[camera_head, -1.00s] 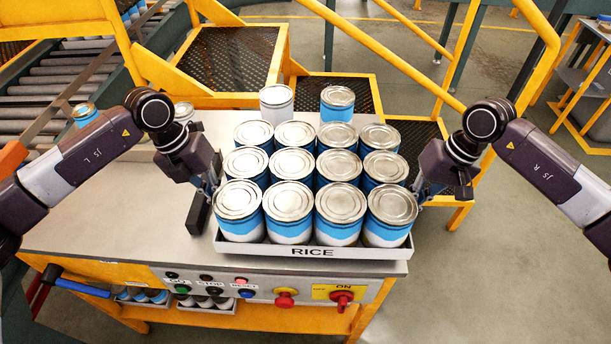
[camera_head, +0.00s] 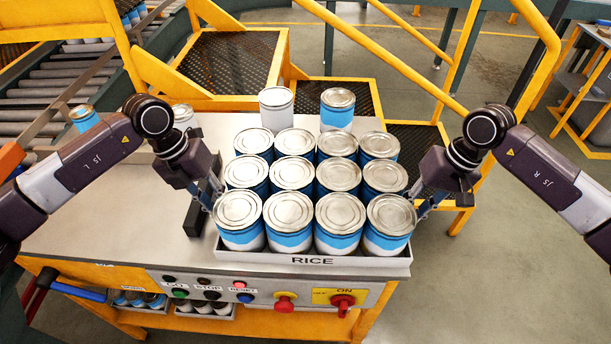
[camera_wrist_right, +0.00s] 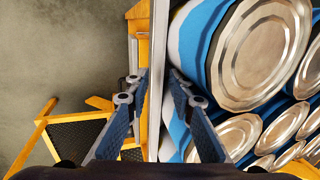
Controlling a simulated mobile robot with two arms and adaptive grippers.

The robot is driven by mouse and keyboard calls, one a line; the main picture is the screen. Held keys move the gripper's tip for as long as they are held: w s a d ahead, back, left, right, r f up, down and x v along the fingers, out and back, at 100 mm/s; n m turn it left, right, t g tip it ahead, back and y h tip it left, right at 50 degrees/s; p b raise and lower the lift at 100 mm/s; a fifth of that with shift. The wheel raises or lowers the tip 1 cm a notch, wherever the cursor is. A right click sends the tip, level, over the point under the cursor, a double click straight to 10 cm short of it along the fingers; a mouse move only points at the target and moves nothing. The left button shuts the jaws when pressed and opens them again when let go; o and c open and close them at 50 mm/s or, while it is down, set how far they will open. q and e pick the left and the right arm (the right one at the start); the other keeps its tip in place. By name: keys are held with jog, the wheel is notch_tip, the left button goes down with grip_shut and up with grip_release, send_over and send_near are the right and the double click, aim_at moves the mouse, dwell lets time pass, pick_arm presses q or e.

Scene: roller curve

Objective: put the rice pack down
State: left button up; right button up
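The rice pack is a grey tray (camera_head: 372,267) labelled RICE, filled with several blue-and-white cans (camera_head: 290,228) with metal lids. It is at the front right of the metal table (camera_head: 130,232); I cannot tell whether its bottom touches the tabletop. My left gripper (camera_head: 213,202) is at the tray's left side, its fingertips partly hidden by cans. My right gripper (camera_head: 418,207) is at the right side. In the right wrist view its fingers (camera_wrist_right: 158,76) lie on either side of the tray's side wall (camera_wrist_right: 155,112), closed on it.
Two loose cans (camera_head: 276,110) (camera_head: 337,109) stand behind the pack. A dark block (camera_head: 197,213) lies left of it. Buttons and a red switch (camera_head: 342,300) are on the table front below. Yellow-railed steps (camera_head: 235,58) stand behind, a roller conveyor (camera_head: 60,92) at the left.

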pick_arm(q)
jog(key=v, duration=0.8)
pick_arm(e)
jog(key=v, duration=1.2)
